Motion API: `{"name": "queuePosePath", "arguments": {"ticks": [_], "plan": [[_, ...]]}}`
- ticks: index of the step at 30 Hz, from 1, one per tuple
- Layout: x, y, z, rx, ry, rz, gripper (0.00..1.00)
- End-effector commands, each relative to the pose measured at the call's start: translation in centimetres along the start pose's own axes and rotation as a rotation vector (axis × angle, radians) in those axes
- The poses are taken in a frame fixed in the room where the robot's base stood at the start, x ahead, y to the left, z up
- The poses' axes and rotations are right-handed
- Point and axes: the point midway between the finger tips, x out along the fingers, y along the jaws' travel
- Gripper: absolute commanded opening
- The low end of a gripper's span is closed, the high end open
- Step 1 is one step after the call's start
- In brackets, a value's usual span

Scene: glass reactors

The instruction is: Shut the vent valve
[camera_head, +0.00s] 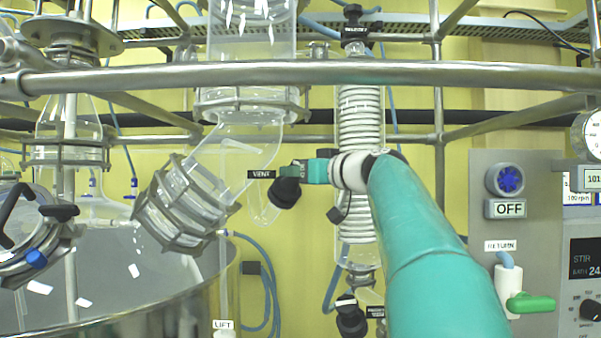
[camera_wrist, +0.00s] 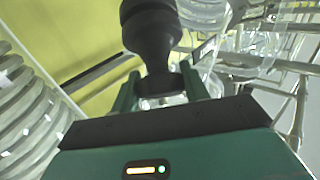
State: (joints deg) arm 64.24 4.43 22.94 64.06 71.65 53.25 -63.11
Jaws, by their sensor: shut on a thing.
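The vent valve's black knob (camera_head: 285,192) is in the middle of the head view, just below and right of a black "VENT" label (camera_head: 261,174). In the wrist view the black knob (camera_wrist: 152,32) rises beyond my fingers, with its narrower neck between them. My gripper (camera_head: 300,171) reaches the valve from the right in the head view. In the wrist view my gripper (camera_wrist: 160,85) has one green finger on each side of the black neck and is shut on it. The valve's inner seat is hidden.
A coiled glass condenser (camera_head: 360,120) stands behind my arm. An angled glass elbow (camera_head: 240,150) and clamped flange (camera_head: 183,205) are left of the valve. A metal rail (camera_head: 300,74) crosses above. A control panel (camera_head: 515,240) with a green-handled return valve (camera_head: 530,303) stands right.

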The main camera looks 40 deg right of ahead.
Motion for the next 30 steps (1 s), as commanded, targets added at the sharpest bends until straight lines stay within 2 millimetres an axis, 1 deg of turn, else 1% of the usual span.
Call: {"name": "queuePosePath", "arguments": {"ticks": [2, 9, 30], "plan": [[0.10, -0.30, 0.07, 0.044, -0.003, 0.042, 0.22], [0.13, -0.35, 0.08, 0.195, -0.003, 0.198, 0.22], [0.27, -0.40, 0.05, 0.548, -0.005, 0.561, 0.22]]}}
